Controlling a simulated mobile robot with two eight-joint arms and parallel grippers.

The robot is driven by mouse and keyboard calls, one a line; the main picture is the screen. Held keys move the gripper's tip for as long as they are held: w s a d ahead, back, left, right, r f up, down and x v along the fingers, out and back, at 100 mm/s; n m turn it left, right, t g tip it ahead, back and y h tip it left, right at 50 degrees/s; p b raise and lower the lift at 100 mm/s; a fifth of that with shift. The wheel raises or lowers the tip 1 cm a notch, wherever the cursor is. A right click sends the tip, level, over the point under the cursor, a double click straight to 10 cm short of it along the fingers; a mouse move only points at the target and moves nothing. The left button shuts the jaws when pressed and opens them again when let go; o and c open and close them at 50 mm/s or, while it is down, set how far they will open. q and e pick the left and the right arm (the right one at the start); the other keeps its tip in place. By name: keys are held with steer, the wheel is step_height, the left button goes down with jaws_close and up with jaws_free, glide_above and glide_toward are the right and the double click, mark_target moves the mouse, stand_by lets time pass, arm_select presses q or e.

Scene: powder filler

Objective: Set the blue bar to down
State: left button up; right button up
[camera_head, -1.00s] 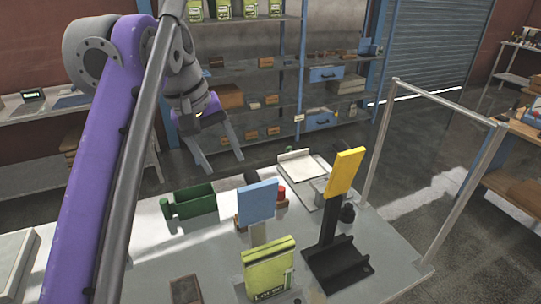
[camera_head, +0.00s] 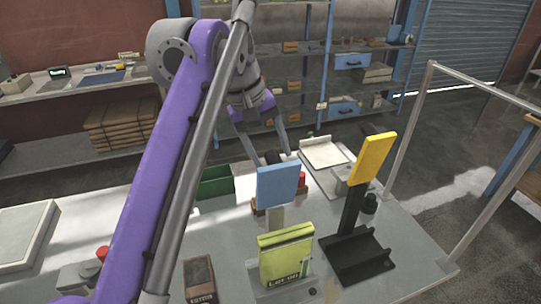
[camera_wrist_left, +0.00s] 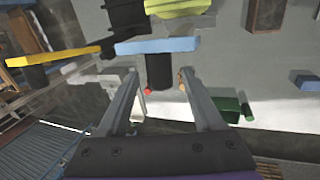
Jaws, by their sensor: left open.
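The blue bar (camera_head: 278,185) is a flat blue panel standing raised on a pale post at the middle of the table. It shows edge-on in the left wrist view (camera_wrist_left: 157,45). My left gripper (camera_head: 268,148) is open behind the bar in the head view, its lower part partly hidden by the bar. In the left wrist view my open gripper (camera_wrist_left: 161,72) has its fingertips just short of the bar, with the bar across the gap between them. I cannot tell whether they touch. My right gripper is not in view.
A yellow panel (camera_head: 373,158) on a black stand is right of the bar. A lime green bag (camera_head: 286,257) stands in front of it. A green bin (camera_head: 215,183) is behind left. A metal frame (camera_head: 411,128) rises at the table's right edge.

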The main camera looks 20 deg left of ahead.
arm_select(q)
steer(key=shift+d+f, duration=0.1)
steer(key=shift+f, duration=0.1)
jaws_close()
stand_by(0.3)
stand_by(1.1)
